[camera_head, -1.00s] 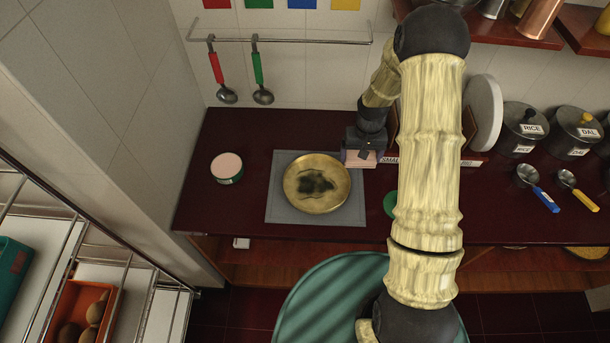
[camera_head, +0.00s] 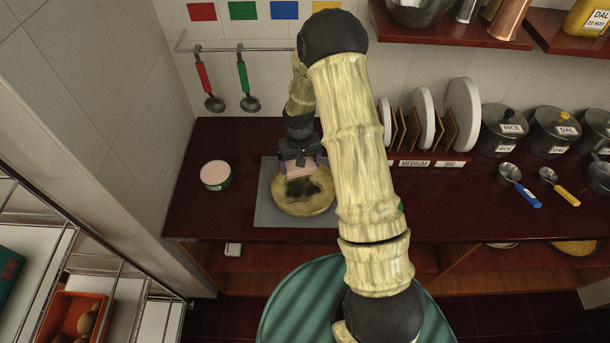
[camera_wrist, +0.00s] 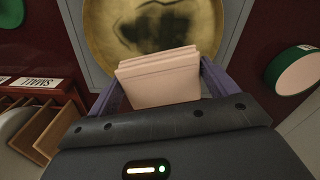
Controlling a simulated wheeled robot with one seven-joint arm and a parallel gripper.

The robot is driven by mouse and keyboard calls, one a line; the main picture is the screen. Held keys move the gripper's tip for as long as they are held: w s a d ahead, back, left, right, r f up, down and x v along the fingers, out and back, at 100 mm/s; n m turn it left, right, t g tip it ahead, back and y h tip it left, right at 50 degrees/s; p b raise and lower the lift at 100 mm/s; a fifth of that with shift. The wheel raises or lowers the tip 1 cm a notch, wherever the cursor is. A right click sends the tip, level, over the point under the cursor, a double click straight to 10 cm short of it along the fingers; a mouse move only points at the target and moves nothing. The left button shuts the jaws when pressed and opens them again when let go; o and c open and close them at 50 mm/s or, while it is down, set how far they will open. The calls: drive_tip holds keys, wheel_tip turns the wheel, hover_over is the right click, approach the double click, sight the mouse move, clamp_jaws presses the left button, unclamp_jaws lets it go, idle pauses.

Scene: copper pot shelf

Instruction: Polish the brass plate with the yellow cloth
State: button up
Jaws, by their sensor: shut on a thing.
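The round brass plate (camera_head: 318,207) lies on a grey mat (camera_head: 265,211), with a dark stain (camera_head: 300,187) near its middle. The plate also shows at the top of the wrist view (camera_wrist: 104,32). My gripper (camera_head: 300,163) is over the plate's far side, shut on a folded pale pink cloth-like pad (camera_head: 311,163). In the wrist view the pad (camera_wrist: 160,78) sits between the two fingers and looks pinkish rather than yellow. I cannot tell whether it touches the plate. The pad and gripper hide part of the plate's far rim.
A green tin with pink contents (camera_head: 215,173) stands left of the mat. Ladles (camera_head: 213,103) hang on the back wall. The counter between tin and mat is bare.

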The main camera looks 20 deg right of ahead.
drive_tip(key=s+d+r+n+p, duration=0.1)
drive_tip(key=s+n, duration=0.2)
drive_tip(key=s, duration=0.2)
drive_tip(key=shift+s+d+r, duration=0.15)
drive_tip(key=shift+s+d, duration=0.05)
drive_tip(key=shift+s, duration=0.15)
